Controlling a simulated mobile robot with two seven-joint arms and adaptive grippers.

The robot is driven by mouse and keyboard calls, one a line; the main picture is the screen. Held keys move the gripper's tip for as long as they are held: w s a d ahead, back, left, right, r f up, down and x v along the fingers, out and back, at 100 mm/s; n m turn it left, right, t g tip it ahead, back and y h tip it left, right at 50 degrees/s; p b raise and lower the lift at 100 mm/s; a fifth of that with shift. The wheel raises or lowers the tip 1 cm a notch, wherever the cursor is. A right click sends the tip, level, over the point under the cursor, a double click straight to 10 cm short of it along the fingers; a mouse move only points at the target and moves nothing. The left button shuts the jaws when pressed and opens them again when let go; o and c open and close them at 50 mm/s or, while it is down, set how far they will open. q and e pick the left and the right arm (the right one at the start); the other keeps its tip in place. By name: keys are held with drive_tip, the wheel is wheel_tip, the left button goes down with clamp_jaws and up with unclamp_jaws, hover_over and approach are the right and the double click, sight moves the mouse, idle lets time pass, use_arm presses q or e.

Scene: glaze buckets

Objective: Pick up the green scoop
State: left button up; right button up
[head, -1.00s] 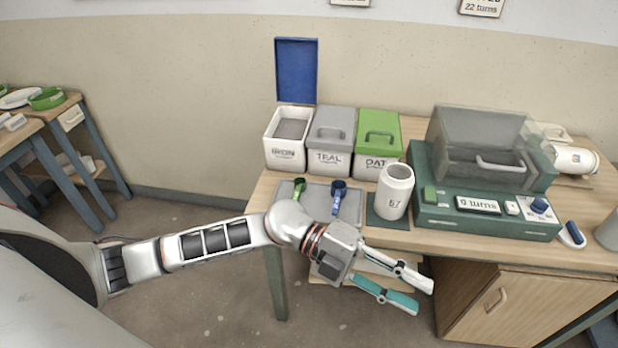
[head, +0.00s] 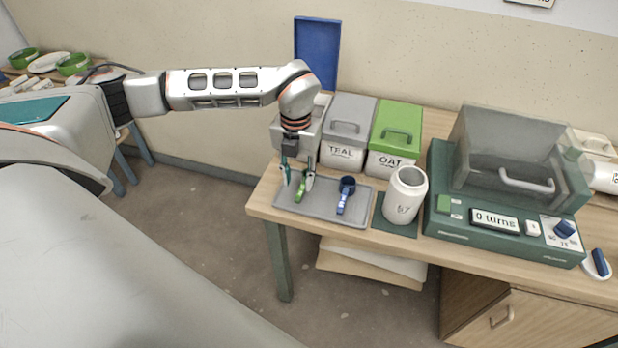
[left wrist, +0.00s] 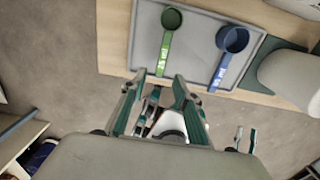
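The green scoop (head: 299,193) lies on the grey tray (head: 330,217) at the table's front left. In the head view its upper part is partly hidden by my gripper. In the left wrist view the green scoop (left wrist: 165,50) shows whole, its cup away from me and its handle towards me. My left gripper (head: 298,181) points down over it. Its fingers are open, one on each side of the handle line, and in the left wrist view the fingertips (left wrist: 157,82) are near the handle's end. My right gripper (left wrist: 246,139) shows small in the left wrist view, its fingers apart and empty.
A blue scoop (head: 345,194) lies to the right on the same tray. A white jar (head: 405,196) stands beside the tray. The teal (head: 346,134) and oat (head: 394,139) buckets are lidded; the bucket (head: 289,140) behind my gripper has its blue lid up.

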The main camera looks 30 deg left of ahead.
sight(299, 194)
use_arm(q)
wheel_tip(299, 194, down, 6)
drive_tip(key=shift+w+p, duration=0.15)
drive_tip(key=shift+p, duration=0.25)
drive_tip(key=shift+c, duration=0.5)
clamp_jaws()
